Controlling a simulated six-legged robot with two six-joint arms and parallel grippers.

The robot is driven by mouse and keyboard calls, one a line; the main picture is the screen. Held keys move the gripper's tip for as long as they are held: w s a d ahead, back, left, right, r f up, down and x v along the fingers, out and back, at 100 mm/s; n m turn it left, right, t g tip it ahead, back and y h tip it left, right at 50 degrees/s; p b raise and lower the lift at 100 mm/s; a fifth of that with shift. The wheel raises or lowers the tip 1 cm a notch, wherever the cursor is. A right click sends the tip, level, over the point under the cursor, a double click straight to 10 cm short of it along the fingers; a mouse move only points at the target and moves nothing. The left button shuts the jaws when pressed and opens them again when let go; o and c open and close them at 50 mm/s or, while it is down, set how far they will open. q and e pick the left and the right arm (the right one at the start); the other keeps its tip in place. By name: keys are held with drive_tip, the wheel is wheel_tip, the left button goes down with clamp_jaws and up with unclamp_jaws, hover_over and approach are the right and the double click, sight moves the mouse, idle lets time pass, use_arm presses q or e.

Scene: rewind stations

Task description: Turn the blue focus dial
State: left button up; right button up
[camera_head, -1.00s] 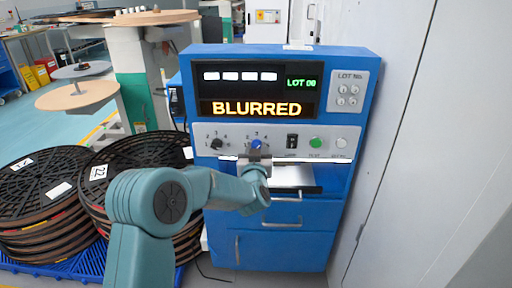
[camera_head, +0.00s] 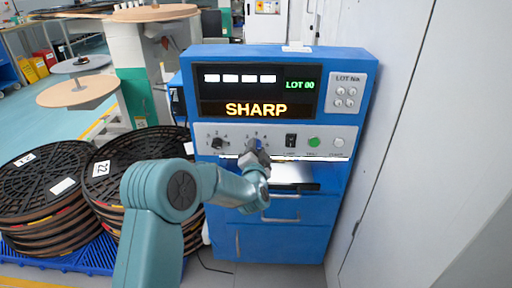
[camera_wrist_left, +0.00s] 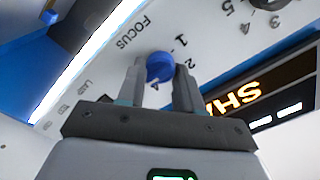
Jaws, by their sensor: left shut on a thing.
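The blue focus dial (camera_head: 256,144) sits on the grey control panel (camera_head: 276,135) of a blue machine. In the left wrist view the blue dial (camera_wrist_left: 160,67) lies between the two fingers of my left gripper (camera_wrist_left: 160,80), next to the printed word FOCUS and the numbers. My left gripper (camera_head: 257,150) is shut on the dial, and the hand looks tilted in the head view. The display (camera_head: 258,108) reads SHARP in yellow, with LOT 00 in green above. My right gripper is not in view.
A black dial (camera_head: 217,143) is to the left on the panel; a black switch (camera_head: 291,141) and a green button (camera_head: 314,142) are to the right. Stacked black reels (camera_head: 40,190) stand at the left. A pale wall (camera_head: 420,150) is close on the right.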

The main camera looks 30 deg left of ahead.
use_arm(q)
drive_tip(key=shift+m, duration=0.8)
drive_tip(key=o, duration=1)
drive_tip(key=shift+o, duration=0.2)
drive_tip(key=v, duration=1.6)
drive_tip(key=shift+s, duration=0.25)
